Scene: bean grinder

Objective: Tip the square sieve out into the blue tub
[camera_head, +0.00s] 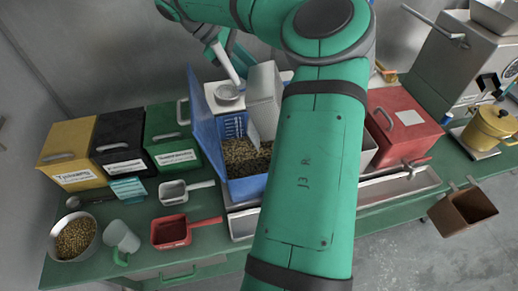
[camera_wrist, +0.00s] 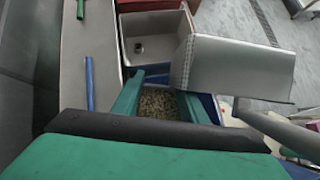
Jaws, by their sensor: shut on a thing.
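The square sieve (camera_head: 263,92) is a silver-grey metal box, held tilted steeply above the blue tub. It also shows large in the wrist view (camera_wrist: 240,68), with its inside turned away. Its light grey handle (camera_head: 226,62) runs up to my gripper (camera_head: 211,38), which is shut on it; the fingertips are small and partly hidden. The blue tub (camera_head: 206,125) stands left of my arm, with a tall blue panel on its left side and brown beans (camera_head: 245,157) inside. The beans also show in the wrist view (camera_wrist: 157,103). My arm hides the tub's right part.
Yellow (camera_head: 66,150), black (camera_head: 119,142) and green (camera_head: 168,136) bins stand left of the tub. A grey scoop (camera_head: 174,191), red scoop (camera_head: 171,231), jug (camera_head: 122,236) and bean bowl (camera_head: 75,237) lie in front. A red box (camera_head: 405,122) stands to the right.

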